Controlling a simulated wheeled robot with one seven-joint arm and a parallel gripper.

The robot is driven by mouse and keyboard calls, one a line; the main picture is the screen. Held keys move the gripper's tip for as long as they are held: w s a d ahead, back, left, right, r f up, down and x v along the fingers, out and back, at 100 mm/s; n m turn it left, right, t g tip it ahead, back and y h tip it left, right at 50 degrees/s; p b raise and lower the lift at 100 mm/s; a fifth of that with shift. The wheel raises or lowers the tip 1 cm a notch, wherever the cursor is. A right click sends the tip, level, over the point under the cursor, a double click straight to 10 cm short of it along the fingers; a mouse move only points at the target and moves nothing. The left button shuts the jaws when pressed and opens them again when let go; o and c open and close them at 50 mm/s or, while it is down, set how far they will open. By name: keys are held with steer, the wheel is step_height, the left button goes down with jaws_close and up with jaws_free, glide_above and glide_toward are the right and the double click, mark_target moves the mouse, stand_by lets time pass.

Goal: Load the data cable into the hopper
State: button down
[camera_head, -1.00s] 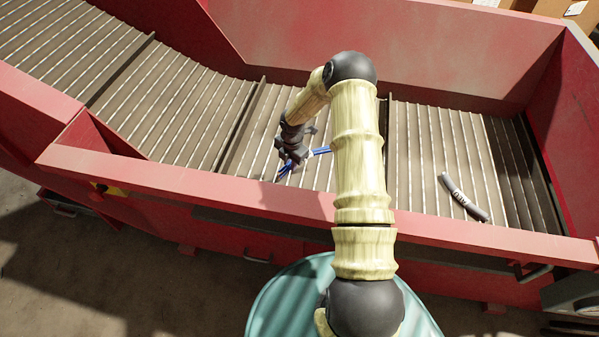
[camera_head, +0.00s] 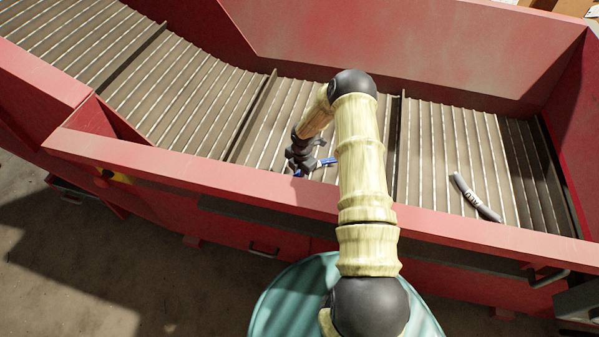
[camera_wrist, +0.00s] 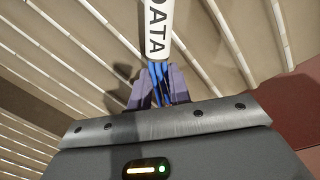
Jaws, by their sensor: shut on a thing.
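The data cable is a white piece marked DATA (camera_wrist: 158,30) with blue strands at its end. In the wrist view my gripper (camera_wrist: 158,98) is shut on the blue strands, with a purple-grey finger on each side. The white part reaches away over the ribbed belt. In the head view my gripper (camera_head: 298,168) is inside the red hopper (camera_head: 400,55), close behind its near wall. Blue strands (camera_head: 326,161) show beside it, and my arm hides the rest of the cable. I cannot tell whether the cable touches the belt.
A grey cable piece (camera_head: 474,197) with an unclear white label lies on the belt at right. Dark cross bars (camera_head: 252,115) divide the ribbed belt (camera_head: 195,95). The near wall (camera_head: 200,182) runs between my base and the belt. Bare belt lies left of my gripper.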

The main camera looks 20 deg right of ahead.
steer(key=shift+f+b, duration=0.3)
steer(key=shift+f, duration=0.25)
steer(key=c, duration=1.3)
jaws_free()
step_height(320, 180, up, 13)
steer(key=p, duration=0.3)
steer(key=shift+s+d+r+p, duration=0.2)
steer(key=shift+s+p, duration=0.1)
steer(key=shift+s, duration=0.15)
